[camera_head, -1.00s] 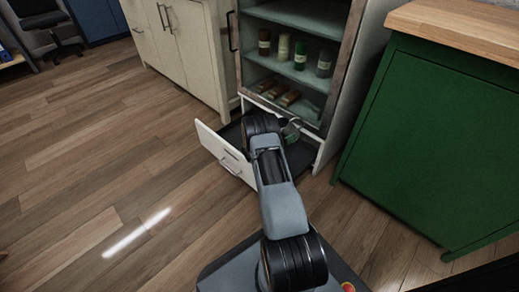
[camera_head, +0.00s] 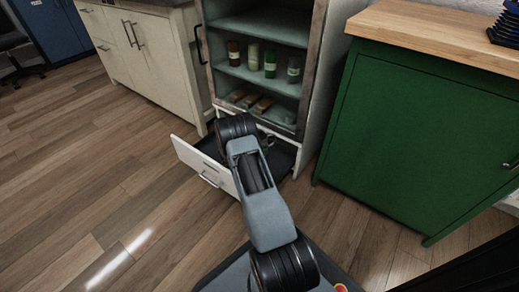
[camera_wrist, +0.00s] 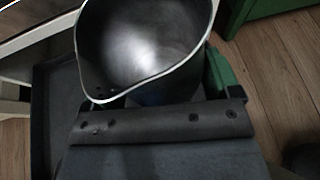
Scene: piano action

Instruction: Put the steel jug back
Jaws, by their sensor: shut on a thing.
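The steel jug (camera_wrist: 150,45) is grey metal with a bright rim and a pouring lip. In the wrist view I look down into it, and it looks empty. My gripper (camera_wrist: 165,88) is shut on the jug, with a green finger partly showing at its right side. In the head view my arm hides most of the gripper and jug. An open drawer with a white front (camera_head: 207,170) and dark inside is at the base of the tall cabinet. The drawer also shows at the left of the wrist view (camera_wrist: 55,115). Contact between jug and drawer cannot be told.
The tall cabinet's shelves hold several bottles (camera_head: 252,56) and some brown items (camera_head: 262,106). A green cabinet (camera_head: 420,135) with a wooden top (camera_head: 450,38) stands to the right. White cupboards (camera_head: 150,50) stand to the left. The wooden floor (camera_head: 90,170) is clear at front left.

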